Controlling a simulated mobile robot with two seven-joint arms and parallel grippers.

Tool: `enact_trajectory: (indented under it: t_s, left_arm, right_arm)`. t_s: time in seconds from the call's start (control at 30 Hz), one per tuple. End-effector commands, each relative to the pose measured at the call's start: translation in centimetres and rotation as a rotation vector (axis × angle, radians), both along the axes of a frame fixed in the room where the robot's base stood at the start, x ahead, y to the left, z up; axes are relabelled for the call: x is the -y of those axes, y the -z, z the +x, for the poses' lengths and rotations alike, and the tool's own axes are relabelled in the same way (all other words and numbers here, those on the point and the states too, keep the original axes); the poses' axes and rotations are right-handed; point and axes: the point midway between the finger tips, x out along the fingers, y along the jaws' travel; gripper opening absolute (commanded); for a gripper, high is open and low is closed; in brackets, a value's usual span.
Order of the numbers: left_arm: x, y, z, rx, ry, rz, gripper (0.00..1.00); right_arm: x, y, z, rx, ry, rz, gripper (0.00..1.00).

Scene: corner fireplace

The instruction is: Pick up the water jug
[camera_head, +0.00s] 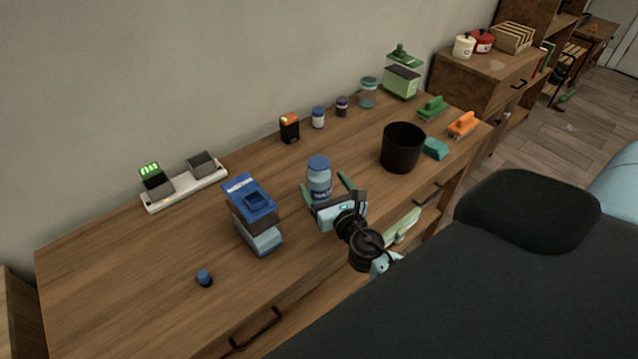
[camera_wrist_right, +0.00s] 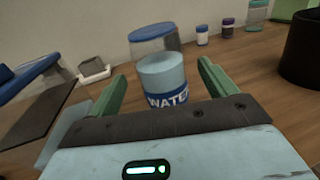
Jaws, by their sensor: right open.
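The water jug (camera_head: 319,177) stands upright on the wooden desk, with a blue lid, a clear body and a blue label reading "WATER" in the right wrist view (camera_wrist_right: 166,80). My right gripper (camera_head: 332,188) is open at the jug's near side, with its green fingers on either side of it. In the right wrist view the jug is seen between the fingertips (camera_wrist_right: 168,82), and gaps show on both sides. The jug's lower part is hidden behind the gripper body. My left gripper is not in view.
A blue-topped container (camera_head: 252,215) stands left of the jug, and a small blue-capped item (camera_head: 204,278) lies nearer. A black bin (camera_head: 402,149) stands to the right. A power strip (camera_head: 186,187) and small jars (camera_head: 318,118) line the back. The desk's left part is mostly clear.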

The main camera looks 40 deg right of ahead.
Motion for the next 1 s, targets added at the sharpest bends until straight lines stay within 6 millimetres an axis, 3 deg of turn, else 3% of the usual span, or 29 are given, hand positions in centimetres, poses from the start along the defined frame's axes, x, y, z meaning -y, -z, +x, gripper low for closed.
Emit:
enact_trajectory:
  t_s: [0.17,0.6,0.87,1.0]
  left_arm:
    - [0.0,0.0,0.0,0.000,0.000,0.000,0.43]
    - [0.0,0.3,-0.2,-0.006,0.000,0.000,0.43]
    - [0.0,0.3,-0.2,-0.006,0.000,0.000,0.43]
    - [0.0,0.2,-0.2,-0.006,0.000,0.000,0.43]
  right_arm:
    - [0.1,0.1,0.4,-0.001,0.001,0.002,0.83]
    - [1.0,0.2,5.1,0.000,0.002,0.004,0.83]
    - [1.0,0.2,5.3,0.000,0.001,0.003,0.83]
    - [1.0,0.2,5.3,0.000,0.001,0.003,0.68]
